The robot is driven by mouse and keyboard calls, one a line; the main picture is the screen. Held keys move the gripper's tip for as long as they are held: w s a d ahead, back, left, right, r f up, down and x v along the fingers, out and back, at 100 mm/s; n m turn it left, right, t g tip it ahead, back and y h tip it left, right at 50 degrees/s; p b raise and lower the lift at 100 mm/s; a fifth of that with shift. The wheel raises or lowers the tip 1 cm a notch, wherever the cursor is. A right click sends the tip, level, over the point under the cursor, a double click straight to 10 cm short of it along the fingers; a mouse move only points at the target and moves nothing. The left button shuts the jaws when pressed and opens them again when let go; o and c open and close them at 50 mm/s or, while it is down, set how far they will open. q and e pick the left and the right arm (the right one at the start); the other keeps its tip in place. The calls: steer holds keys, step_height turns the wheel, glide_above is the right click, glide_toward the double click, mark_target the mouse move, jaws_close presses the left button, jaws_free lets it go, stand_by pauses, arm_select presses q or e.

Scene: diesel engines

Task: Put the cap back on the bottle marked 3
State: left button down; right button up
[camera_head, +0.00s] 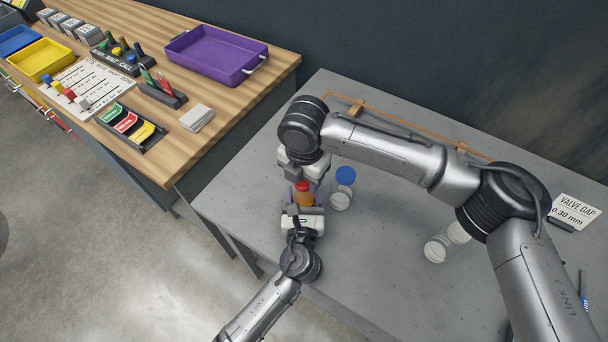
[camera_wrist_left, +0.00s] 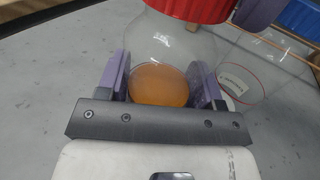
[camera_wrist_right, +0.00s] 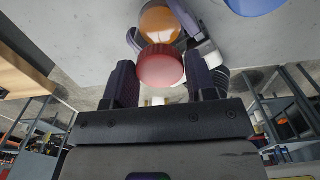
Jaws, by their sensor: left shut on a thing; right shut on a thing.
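A clear bottle with orange liquid (camera_head: 305,199) stands on the grey table; it also shows in the left wrist view (camera_wrist_left: 160,84). My left gripper (camera_head: 303,209) is shut on it, a finger on each side. A red cap (camera_head: 302,186) is at the bottle's mouth, also seen in the left wrist view (camera_wrist_left: 188,8) and the right wrist view (camera_wrist_right: 160,66). My right gripper (camera_head: 303,176) is shut on this cap. I cannot tell whether the cap is fully seated. No number is readable on the bottle.
A bottle with a blue cap (camera_head: 345,176) stands just right of the held one. Another clear bottle (camera_head: 436,249) is farther right. A valve gap sign (camera_head: 575,211) is at the right edge. A wooden bench with a purple tray (camera_head: 215,54) is at the upper left.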

steer(key=m, duration=0.8)
steer(key=o, duration=1)
steer(key=shift+r, duration=0.1)
steer(key=shift+r, duration=2.15)
steer(key=shift+c, duration=0.2)
